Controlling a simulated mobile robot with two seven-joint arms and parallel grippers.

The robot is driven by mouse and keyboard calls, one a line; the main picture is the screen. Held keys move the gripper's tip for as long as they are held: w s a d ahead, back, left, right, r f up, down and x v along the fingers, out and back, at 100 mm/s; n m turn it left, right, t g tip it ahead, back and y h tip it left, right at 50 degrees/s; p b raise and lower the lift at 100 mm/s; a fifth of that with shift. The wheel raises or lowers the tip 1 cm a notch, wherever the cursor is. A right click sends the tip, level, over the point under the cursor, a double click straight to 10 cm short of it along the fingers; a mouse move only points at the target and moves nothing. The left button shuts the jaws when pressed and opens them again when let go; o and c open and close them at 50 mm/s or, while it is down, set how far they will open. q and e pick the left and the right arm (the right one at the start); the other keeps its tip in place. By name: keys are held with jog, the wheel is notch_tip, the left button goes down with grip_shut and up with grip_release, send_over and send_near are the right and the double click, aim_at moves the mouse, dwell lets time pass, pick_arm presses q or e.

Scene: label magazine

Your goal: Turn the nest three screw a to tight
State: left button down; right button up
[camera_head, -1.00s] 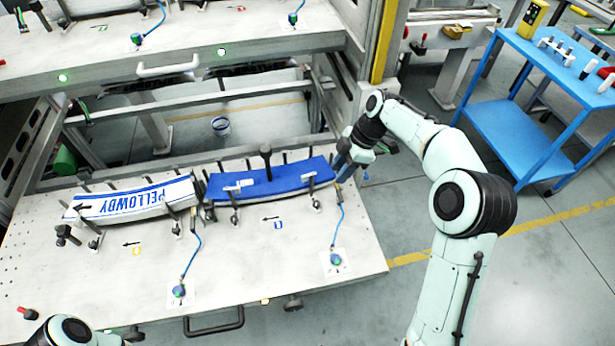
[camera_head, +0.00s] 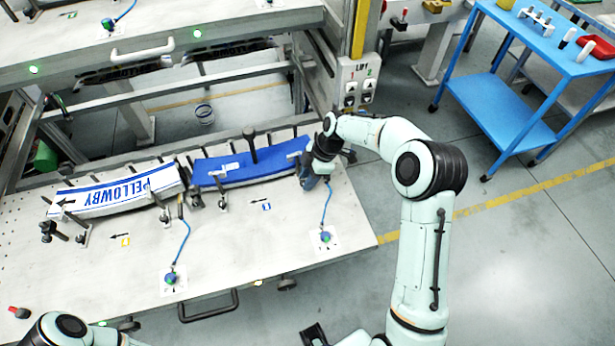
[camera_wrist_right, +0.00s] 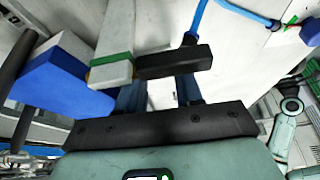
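A dark blue label stack (camera_head: 238,171) lies in a curved nest on the pale table, with a tall black post (camera_head: 251,147) standing at its middle. My right gripper (camera_head: 308,178) is at the right end of this nest, low over the table. In the right wrist view, its two dark blue fingers (camera_wrist_right: 160,92) stand apart with pale table showing between them. A black bar (camera_wrist_right: 175,62) crosses their tips, beside a white block with a green stripe (camera_wrist_right: 113,55). The bar hides the fingertips, so any grip on the screw is unclear. My left gripper is out of view.
Blue hoses run to posts with blue knobs (camera_head: 325,237) and (camera_head: 171,278) on the front table. An upper shelf (camera_head: 150,45) overhangs behind. A blue cart (camera_head: 510,105) stands right.

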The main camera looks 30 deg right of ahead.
grip_shut()
